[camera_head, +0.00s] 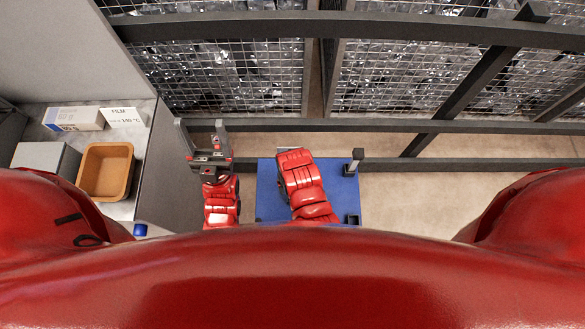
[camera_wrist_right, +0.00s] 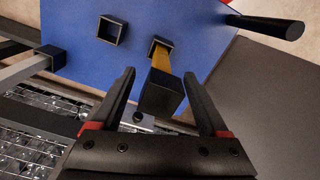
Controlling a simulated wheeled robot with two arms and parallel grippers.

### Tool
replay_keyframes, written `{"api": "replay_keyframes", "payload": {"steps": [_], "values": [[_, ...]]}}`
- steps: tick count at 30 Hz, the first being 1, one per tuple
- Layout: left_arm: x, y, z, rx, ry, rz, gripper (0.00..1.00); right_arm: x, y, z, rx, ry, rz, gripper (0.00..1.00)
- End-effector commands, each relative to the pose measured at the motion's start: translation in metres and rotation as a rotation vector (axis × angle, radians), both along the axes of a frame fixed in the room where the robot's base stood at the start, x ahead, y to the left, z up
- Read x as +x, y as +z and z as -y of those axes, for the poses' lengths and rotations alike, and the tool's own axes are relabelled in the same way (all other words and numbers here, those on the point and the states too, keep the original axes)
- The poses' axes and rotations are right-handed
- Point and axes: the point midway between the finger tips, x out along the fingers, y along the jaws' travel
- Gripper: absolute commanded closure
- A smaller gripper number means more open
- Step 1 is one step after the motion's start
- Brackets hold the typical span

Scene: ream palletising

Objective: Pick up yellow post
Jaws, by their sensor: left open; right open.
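In the right wrist view, the yellow post (camera_wrist_right: 162,61) stands in a dark square socket (camera_wrist_right: 155,43) on the blue board (camera_wrist_right: 75,25). Its dark square cap (camera_wrist_right: 160,93) points towards the camera. My right gripper (camera_wrist_right: 160,74) is open, with one finger on each side of the post; contact does not show. In the head view, my right arm lies over the blue board (camera_head: 268,190) and hides the yellow post and the right gripper. My left gripper (camera_head: 203,131) is open and empty, left of the board.
An empty square socket (camera_wrist_right: 110,30) and a grey post with a black end (camera_wrist_right: 48,58) are near in the wrist view. A black handle (camera_wrist_right: 268,25) juts in at upper right. Wire-mesh cages (camera_head: 215,78) stand behind. A brown tray (camera_head: 106,171) and boxes (camera_head: 74,119) sit at left.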

Motion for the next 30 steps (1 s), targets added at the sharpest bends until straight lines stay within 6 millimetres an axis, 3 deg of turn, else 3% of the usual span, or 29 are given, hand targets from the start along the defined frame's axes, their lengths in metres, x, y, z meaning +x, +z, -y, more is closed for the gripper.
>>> {"api": "replay_keyframes", "payload": {"steps": [2, 15, 30], "values": [[0.0000, -0.0001, 0.0000, 0.000, 0.000, 0.000, 0.28, 0.0000, 0.0000, 0.0000, 0.000, 0.000, 0.000, 0.22], [0.0000, -0.0001, 0.0000, 0.000, 0.000, 0.000, 0.28, 0.0001, 0.0002, 0.0001, 0.000, 0.000, 0.001, 1.00], [0.0000, 0.0000, 0.0000, 0.000, 0.000, 0.000, 0.28, 0.0003, 0.0004, 0.0000, 0.000, 0.000, 0.001, 1.00]]}}
